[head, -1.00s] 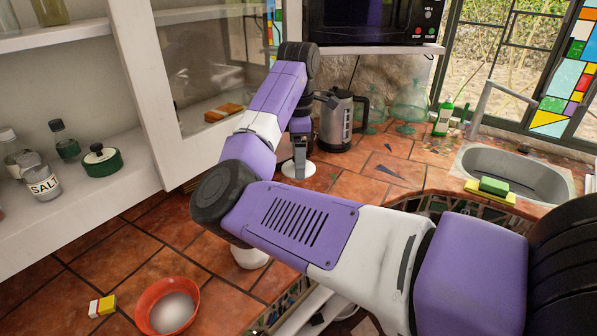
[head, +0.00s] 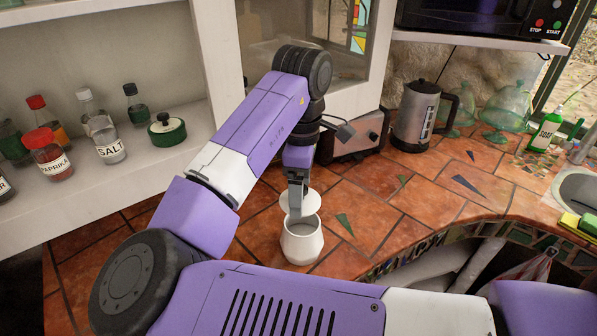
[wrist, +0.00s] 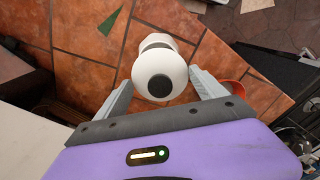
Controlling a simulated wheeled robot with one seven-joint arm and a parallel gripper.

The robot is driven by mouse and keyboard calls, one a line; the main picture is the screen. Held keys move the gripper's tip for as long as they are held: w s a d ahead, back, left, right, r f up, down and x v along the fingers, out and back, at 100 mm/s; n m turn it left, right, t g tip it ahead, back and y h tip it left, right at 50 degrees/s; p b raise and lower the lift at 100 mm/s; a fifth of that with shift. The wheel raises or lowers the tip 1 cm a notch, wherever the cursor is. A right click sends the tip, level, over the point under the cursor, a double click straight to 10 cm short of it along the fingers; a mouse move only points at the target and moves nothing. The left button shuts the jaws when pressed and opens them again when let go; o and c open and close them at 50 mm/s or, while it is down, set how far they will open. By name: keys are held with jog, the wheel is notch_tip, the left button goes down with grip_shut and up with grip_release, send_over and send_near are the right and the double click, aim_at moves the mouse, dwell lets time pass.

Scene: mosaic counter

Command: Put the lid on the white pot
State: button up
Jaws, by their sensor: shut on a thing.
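The white pot (head: 301,246) stands upright on the tiled counter with its open top showing. The round white lid (head: 311,205) is just behind and above the pot's mouth in the head view. My gripper (head: 295,210) is shut on the lid. In the wrist view the lid (wrist: 160,63) with its dark round centre sits between the two fingers (wrist: 161,80). Part of the pot (wrist: 156,40) shows beyond the lid there. Whether the lid touches the pot's rim cannot be told.
A toaster (head: 352,140) and a kettle (head: 413,118) stand behind. A shelf at left holds several jars and a green pot (head: 167,131). The counter right of the pot (head: 375,205) is clear.

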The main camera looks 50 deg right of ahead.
jog(key=shift+s+d, duration=0.15)
jog(key=shift+s, duration=0.05)
notch_tip(320, 180, down, 4)
jog(key=b, duration=0.5)
jog(key=shift+f, duration=0.85)
jog(key=shift+r+p, duration=0.1)
jog(key=shift+p, duration=0.85)
jog(key=shift+f+p, duration=0.55)
dwell(1.7)
jog(key=o, duration=1.3)
jog(key=shift+o, duration=0.2)
